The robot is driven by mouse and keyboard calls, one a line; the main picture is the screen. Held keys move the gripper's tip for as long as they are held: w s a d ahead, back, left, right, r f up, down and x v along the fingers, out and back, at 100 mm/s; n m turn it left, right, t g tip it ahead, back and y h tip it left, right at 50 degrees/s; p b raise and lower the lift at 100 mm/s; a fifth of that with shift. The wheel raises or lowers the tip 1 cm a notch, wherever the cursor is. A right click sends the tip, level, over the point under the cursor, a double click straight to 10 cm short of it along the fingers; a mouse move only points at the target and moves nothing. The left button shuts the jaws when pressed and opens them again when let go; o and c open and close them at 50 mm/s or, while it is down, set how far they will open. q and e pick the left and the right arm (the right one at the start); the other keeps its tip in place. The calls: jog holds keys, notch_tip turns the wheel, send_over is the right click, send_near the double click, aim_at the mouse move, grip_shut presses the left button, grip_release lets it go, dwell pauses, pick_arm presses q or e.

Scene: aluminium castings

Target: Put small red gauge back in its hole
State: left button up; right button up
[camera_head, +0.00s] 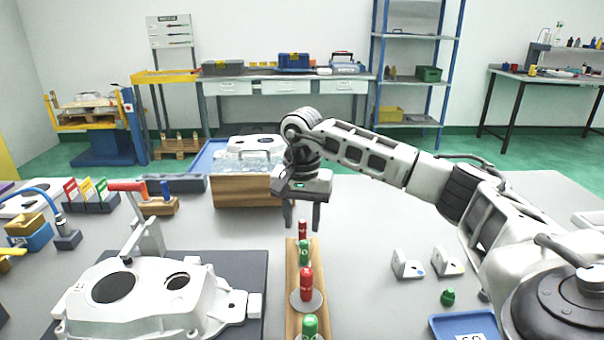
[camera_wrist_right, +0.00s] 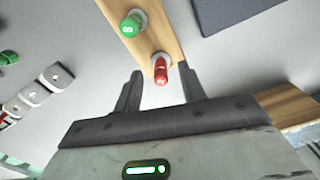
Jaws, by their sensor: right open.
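The small red gauge (camera_head: 302,228) stands at the far end of a wooden strip (camera_head: 292,290). In the right wrist view the gauge (camera_wrist_right: 160,72) rises from a grey ring near the strip's end. The small green gauge (camera_head: 305,248) stands next to it, also seen in the wrist view (camera_wrist_right: 131,24). A larger red gauge (camera_head: 306,284) and a larger green gauge (camera_head: 310,326) stand nearer. My right gripper (camera_head: 302,216) points down above the strip's far end, open and empty. In the wrist view its fingers (camera_wrist_right: 160,90) are either side of the red gauge, apart from it. My left gripper is out of view.
A white casting (camera_head: 150,300) lies on a dark plate left of the strip. White brackets (camera_head: 407,265), a green knob (camera_head: 448,296) and a blue tray (camera_head: 440,322) lie to the right. A wooden block with a clear-topped fixture (camera_head: 240,190) stands behind.

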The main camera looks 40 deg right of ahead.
notch_tip(320, 180, up, 13)
jog(key=p, duration=0.1)
jog(key=shift+f, duration=0.15)
dwell(0.5)
